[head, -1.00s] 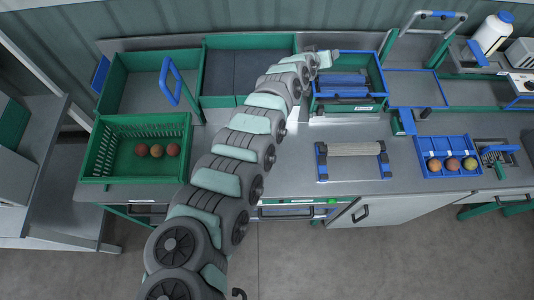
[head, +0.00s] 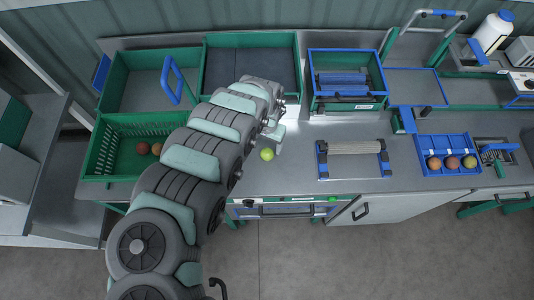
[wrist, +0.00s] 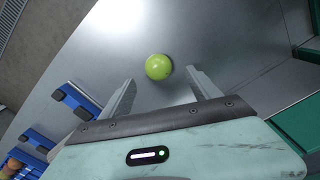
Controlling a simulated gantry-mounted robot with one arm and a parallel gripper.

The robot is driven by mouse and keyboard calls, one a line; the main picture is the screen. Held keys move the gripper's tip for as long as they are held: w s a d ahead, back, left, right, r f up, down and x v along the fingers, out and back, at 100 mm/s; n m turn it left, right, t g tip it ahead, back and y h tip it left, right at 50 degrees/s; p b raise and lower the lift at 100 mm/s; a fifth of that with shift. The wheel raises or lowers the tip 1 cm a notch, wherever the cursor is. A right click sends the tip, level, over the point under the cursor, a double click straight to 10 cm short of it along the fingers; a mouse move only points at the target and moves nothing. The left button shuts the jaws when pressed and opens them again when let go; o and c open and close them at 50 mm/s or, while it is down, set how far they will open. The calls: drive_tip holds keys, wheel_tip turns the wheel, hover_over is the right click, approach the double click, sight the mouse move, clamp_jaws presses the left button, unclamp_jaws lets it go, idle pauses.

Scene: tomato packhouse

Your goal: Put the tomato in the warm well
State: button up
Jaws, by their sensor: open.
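A yellow-green tomato (head: 267,154) lies alone on the grey counter left of the roller frame. In the wrist view the tomato (wrist: 158,67) sits just beyond my fingertips, roughly between their lines. My gripper (wrist: 160,78) is open and empty, its two fingers apart. In the head view my gripper (head: 274,131) is just above and behind the tomato, partly hidden by my arm. A blue tray (head: 446,141) at right holds an orange, a red and a yellowish tomato. I cannot tell which place is the warm well.
A green crate (head: 108,128) at left holds reddish tomatoes, partly hidden by my arm. Green-walled bins (head: 250,40) stand behind. A green and blue box (head: 347,53) with blue rollers and a roller frame (head: 353,148) stand to the right. Counter around the tomato is mostly clear.

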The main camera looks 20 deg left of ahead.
sight(267, 152)
drive_tip(key=shift+s+d+f, duration=0.1)
drive_tip(key=shift+d+f, duration=0.05)
drive_tip(key=shift+f, duration=1)
drive_tip(key=shift+s+d+f, duration=0.1)
drive_tip(key=shift+f, duration=1.05)
drive_tip(key=shift+a+f, duration=0.1)
drive_tip(key=shift+f, duration=0.6)
drive_tip(key=shift+c, duration=0.3)
drive_tip(key=c, duration=1.1)
drive_tip(key=shift+r, duration=0.15)
